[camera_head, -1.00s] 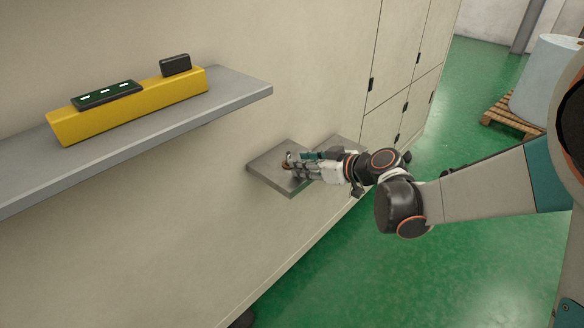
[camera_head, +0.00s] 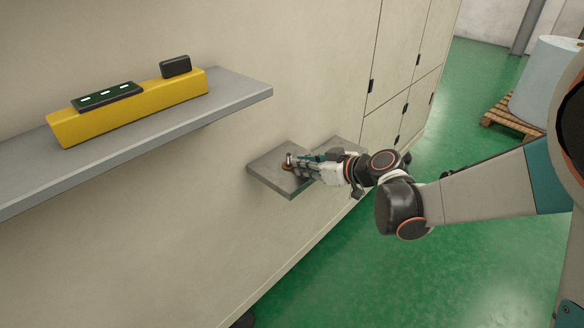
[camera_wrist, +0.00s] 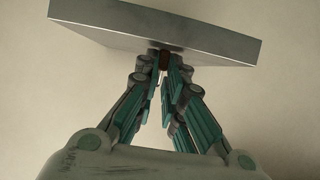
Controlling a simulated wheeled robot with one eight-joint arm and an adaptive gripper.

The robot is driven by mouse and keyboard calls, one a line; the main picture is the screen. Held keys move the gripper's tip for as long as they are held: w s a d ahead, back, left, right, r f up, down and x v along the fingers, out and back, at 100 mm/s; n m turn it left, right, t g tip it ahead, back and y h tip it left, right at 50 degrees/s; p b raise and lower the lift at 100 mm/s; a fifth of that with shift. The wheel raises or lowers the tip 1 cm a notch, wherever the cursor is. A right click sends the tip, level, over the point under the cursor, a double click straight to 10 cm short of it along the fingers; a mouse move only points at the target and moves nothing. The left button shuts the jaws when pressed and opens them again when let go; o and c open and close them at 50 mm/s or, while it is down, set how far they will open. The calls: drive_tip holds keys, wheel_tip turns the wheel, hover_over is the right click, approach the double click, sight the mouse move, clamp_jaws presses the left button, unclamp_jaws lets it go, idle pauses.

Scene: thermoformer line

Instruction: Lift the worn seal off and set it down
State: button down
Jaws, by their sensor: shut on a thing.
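The worn seal shows as a small reddish-brown ring (camera_head: 287,167) around a short metal post (camera_head: 289,158) on the small grey shelf (camera_head: 265,172) in the head view. My gripper (camera_head: 291,164) reaches in from the right, its fingers shut on the seal's edge. In the wrist view my gripper (camera_wrist: 164,73) has its fingertips together at a dark brown piece, the seal (camera_wrist: 164,60), at the edge of the shelf (camera_wrist: 190,38). The fingers hide much of the seal. I cannot tell whether it is clear of the shelf surface.
A long grey shelf (camera_head: 225,97) at the upper left carries a yellow block (camera_head: 130,112) with dark devices on top. Another small grey ledge (camera_head: 343,144) is just behind my gripper. Cabinet doors stand beyond. The green floor at right is open, with a pallet (camera_head: 510,118) at the back.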

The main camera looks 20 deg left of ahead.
drive_tip(key=shift+r, duration=0.1)
idle(0.4)
wheel_tip(320, 180, up, 7)
drive_tip(key=p, duration=0.4)
drive_tip(key=shift+p, duration=0.35)
idle(0.9)
drive_tip(key=shift+d, duration=0.1)
idle(0.3)
drive_tip(key=d+m+t+h, duration=0.3)
drive_tip(key=d+m+h, duration=0.1)
drive_tip(key=d, duration=1.5)
drive_tip(key=w+d+m+t+h, duration=0.1)
drive_tip(key=d+m+t+h, duration=0.3)
drive_tip(key=d, duration=1.6)
drive_tip(key=shift+f+m+t, duration=0.3)
drive_tip(key=shift+f+m, duration=0.05)
drive_tip(key=shift+m, duration=0.75)
